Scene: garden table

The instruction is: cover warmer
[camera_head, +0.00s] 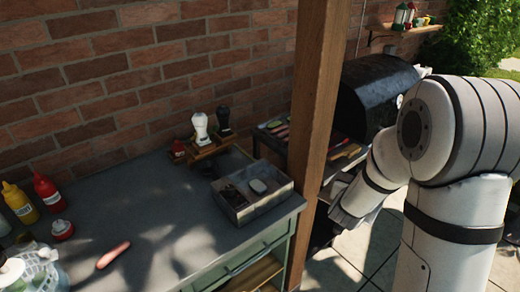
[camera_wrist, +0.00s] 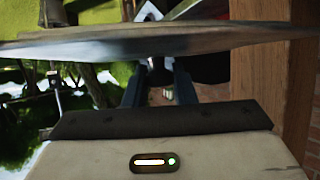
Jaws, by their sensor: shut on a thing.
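In the wrist view, my gripper (camera_wrist: 155,78) has two dark fingers reaching up to a wide, flat grey plate or lid (camera_wrist: 90,45). The plate is seen nearly edge-on and spans the whole width of the view. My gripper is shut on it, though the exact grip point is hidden. I cannot pick out a warmer for certain. A black domed grill (camera_head: 372,100) stands behind the post.
A wooden post (camera_head: 317,120) stands close to my arm. The grey worktop (camera_head: 140,200) holds a metal tray (camera_head: 262,212), a red bottle (camera_head: 48,193), a yellow bottle (camera_head: 20,203) and a sausage (camera_head: 113,255). Its middle is mostly clear. Food lies on the grill's side shelf (camera_head: 345,165).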

